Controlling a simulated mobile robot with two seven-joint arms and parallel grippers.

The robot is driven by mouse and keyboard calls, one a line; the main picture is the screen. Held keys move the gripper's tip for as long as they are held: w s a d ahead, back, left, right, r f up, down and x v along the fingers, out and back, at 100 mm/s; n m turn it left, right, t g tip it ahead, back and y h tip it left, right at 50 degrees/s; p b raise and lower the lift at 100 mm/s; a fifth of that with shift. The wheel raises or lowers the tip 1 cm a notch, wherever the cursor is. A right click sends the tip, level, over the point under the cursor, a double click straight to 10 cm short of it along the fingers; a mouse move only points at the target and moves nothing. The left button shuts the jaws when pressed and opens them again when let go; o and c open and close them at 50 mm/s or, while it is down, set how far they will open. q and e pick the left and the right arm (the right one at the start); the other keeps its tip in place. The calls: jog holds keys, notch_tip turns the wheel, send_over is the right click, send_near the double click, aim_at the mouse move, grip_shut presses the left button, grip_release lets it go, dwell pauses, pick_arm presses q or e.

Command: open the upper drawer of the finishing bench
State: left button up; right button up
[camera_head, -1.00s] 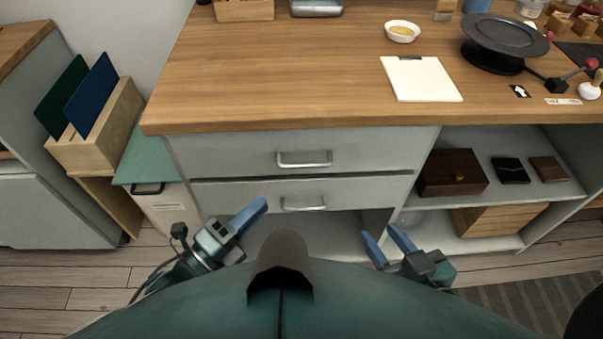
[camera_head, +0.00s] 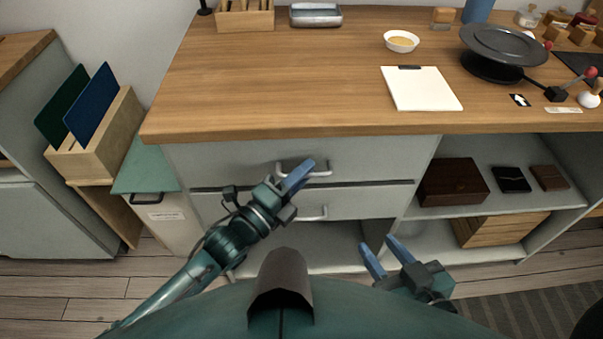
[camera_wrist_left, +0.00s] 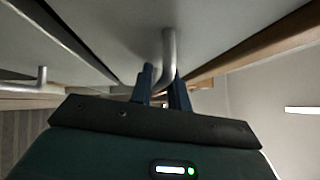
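The finishing bench's upper drawer (camera_head: 225,165) is closed, its grey front level with the bench. Its silver bar handle (camera_head: 322,173) is partly hidden by my left gripper (camera_head: 298,174) in the head view. In the left wrist view, the handle (camera_wrist_left: 169,48) shows close up at the blue fingertips of my left gripper (camera_wrist_left: 163,88), which look apart with the bar's curved end between them. Whether they touch it I cannot tell. My right gripper (camera_head: 385,255) is open and empty, low in front of the bench's open lower space.
The closed lower drawer (camera_head: 350,202) has its own handle (camera_head: 315,213) just below. A wooden worktop (camera_head: 290,90) overhangs the drawers and carries a clipboard (camera_head: 422,90) and a bowl (camera_head: 401,42). Open shelves at right hold a dark brown box (camera_head: 452,185). A bin (camera_head: 160,210) stands at left.

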pick_arm(q)
grip_shut()
jog(key=shift+s, duration=0.1)
dwell(0.3)
